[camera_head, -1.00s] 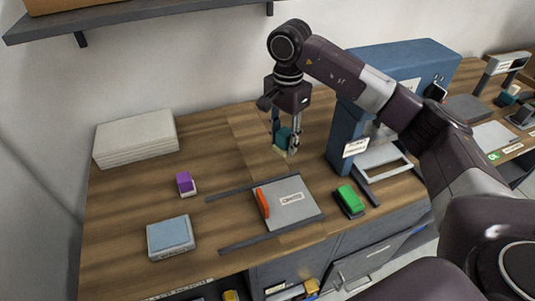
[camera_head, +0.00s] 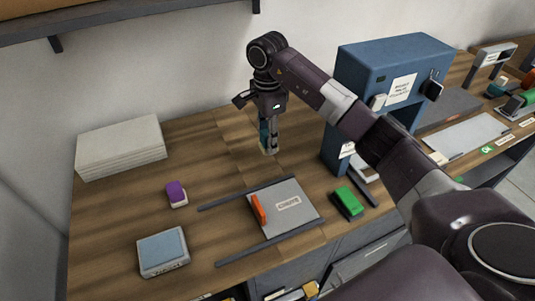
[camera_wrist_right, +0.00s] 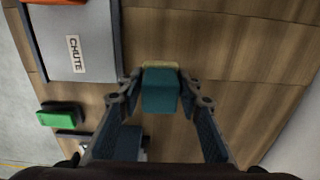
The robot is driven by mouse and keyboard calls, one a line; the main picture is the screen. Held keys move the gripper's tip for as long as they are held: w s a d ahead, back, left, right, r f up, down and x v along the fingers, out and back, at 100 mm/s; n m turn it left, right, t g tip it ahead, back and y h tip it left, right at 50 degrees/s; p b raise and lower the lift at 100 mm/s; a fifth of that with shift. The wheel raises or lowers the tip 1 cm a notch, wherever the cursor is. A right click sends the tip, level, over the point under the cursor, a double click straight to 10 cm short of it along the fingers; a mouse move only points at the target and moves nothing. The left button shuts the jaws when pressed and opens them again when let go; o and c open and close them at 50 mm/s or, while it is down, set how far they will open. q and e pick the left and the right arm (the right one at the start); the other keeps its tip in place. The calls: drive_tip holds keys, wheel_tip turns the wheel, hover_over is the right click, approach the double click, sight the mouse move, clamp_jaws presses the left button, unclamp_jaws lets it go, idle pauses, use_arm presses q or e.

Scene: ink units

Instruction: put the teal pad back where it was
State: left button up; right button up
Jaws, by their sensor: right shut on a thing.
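The teal pad (camera_wrist_right: 160,94) has a teal body and a pale yellow face at its far end. My right gripper (camera_wrist_right: 160,86) is shut on it, one finger on each side. In the head view my right gripper (camera_head: 268,142) points down over the back middle of the wooden bench, and the teal pad (camera_head: 263,130) is partly hidden by its fingers. Whether the pad touches the bench or hangs just above it, I cannot tell. My left gripper is not in view.
A grey CHUTE plate (camera_head: 293,213) with an orange bar lies in front, between dark rails. A green pad (camera_head: 347,201), blue press (camera_head: 392,62), purple pad (camera_head: 176,192), blue-topped box (camera_head: 163,251) and paper stack (camera_head: 121,147) stand around. The bench between paper stack and gripper is clear.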

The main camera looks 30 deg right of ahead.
sight(268, 164)
wheel_tip(268, 164, down, 3)
drive_tip(key=shift+r, duration=0.2)
wheel_tip(268, 164, down, 3)
drive_tip(key=shift+f+p, duration=0.15)
drive_tip(key=shift+p, duration=0.35)
drive_tip(key=shift+f, duration=0.35)
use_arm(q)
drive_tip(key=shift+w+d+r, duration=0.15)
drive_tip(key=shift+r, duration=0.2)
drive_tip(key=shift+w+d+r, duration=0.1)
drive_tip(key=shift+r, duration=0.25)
use_arm(e)
drive_tip(key=shift+f, duration=0.2)
drive_tip(key=o, duration=1.1)
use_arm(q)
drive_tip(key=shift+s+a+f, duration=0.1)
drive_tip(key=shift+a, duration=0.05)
use_arm(e)
drive_tip(key=shift+r, duration=0.1)
